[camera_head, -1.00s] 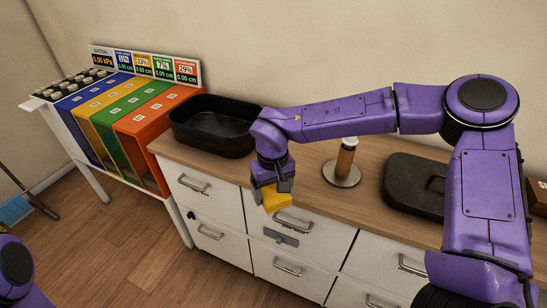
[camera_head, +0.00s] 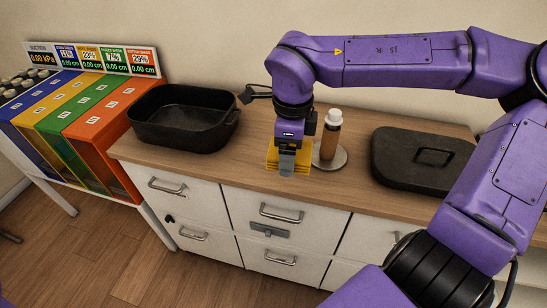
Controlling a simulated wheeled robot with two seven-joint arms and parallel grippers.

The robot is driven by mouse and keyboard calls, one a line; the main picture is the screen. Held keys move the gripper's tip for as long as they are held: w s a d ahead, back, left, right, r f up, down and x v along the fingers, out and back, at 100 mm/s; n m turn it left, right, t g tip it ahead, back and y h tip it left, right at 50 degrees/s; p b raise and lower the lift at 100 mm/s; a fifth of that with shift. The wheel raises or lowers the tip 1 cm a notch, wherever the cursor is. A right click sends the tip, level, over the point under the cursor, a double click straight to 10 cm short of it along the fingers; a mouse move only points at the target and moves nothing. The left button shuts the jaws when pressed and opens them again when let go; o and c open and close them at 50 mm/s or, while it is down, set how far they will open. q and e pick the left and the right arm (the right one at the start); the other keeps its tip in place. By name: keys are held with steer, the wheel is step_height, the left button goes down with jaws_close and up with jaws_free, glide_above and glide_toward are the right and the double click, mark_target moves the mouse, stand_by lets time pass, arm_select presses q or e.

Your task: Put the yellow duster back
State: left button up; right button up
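The yellow duster (camera_head: 273,160) is at my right gripper (camera_head: 287,168), low over the wooden counter top, just left of the bottle on its round stand. Yellow shows on both sides of the fingers, which look shut on it. The gripper points down and hides the middle of the duster. I cannot tell whether the duster touches the counter. My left gripper is not in view.
A black open pan (camera_head: 140,120) stands left on the wooden counter (camera_head: 240,172). A white-capped brown bottle (camera_head: 330,135) on a round stand is close to the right gripper. A dark lidded pan (camera_head: 400,165) lies further right. Coloured bins (camera_head: 100,118) stand at far left.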

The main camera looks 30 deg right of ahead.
steer(key=shift+m, duration=0.6)
steer(key=w+d+f+p, duration=0.1)
steer(key=w+f, duration=0.2)
steer(key=w, duration=0.2)
steer(key=w+d+f, duration=0.2)
steer(key=w+f, duration=0.2)
steer(key=w, duration=0.1)
steer(key=w+d+f+p, duration=0.1)
steer(key=w+d+f, duration=0.1)
steer(key=w+f, duration=0.2)
steer(key=shift+w+p, duration=0.35)
steer(key=shift+w, duration=0.75)
step_height(320, 180, down, 3)
steer(key=shift+d+p, duration=0.1)
steer(key=shift+p, duration=0.5)
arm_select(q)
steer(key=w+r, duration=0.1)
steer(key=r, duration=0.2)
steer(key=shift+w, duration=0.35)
arm_select(e)
steer(key=shift+f, duration=0.15)
